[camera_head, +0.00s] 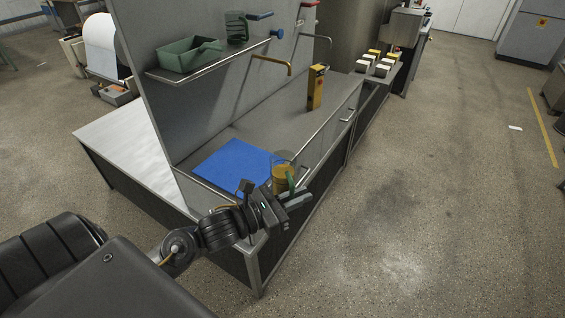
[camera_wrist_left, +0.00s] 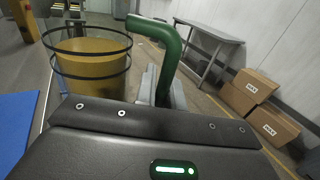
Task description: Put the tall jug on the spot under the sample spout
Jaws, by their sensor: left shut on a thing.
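A clear jug with dark rims, yellow contents and a green handle (camera_head: 282,176) is at the near end of the grey counter, by the right corner of the blue mat. I cannot tell whether it touches the counter. My left gripper (camera_head: 284,196) is shut on its green handle. A brass spout (camera_head: 277,61) and a grey spout (camera_head: 318,38) come out of the back panel. My right gripper is out of view.
The blue mat (camera_head: 228,162) lies flat on the counter (camera_head: 268,115). A yellow upright device (camera_head: 316,88) stands farther along, near the spouts. A shelf (camera_head: 205,66) above carries a green tray (camera_head: 189,54) and a dark green vessel (camera_head: 237,28). A rail (camera_head: 323,152) runs along the front edge.

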